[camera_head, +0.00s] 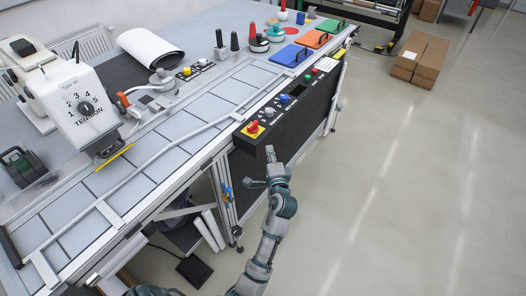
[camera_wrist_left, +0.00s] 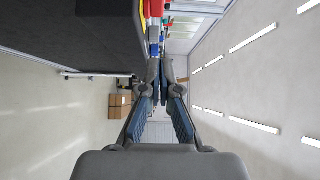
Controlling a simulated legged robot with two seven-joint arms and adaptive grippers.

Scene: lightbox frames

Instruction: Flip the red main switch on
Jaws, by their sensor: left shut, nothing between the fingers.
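The red main switch (camera_head: 253,127) is a red knob on a yellow base at the near left end of the black control panel (camera_head: 290,108) in the head view. Whether it is on or off cannot be told. My left gripper (camera_head: 271,158) is shut and empty, just in front of the panel, below and slightly right of the switch, apart from it. The left gripper's fingers (camera_wrist_left: 160,75) also show in the left wrist view, drawn together beside the black panel face. My right gripper is not in view.
Blue, green and red controls (camera_head: 285,98) follow along the panel. Behind it lies the worktable (camera_head: 180,130) with a tension dial unit (camera_head: 83,107) and coloured boards (camera_head: 291,55). Cardboard boxes (camera_head: 421,60) stand on the floor at the back right.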

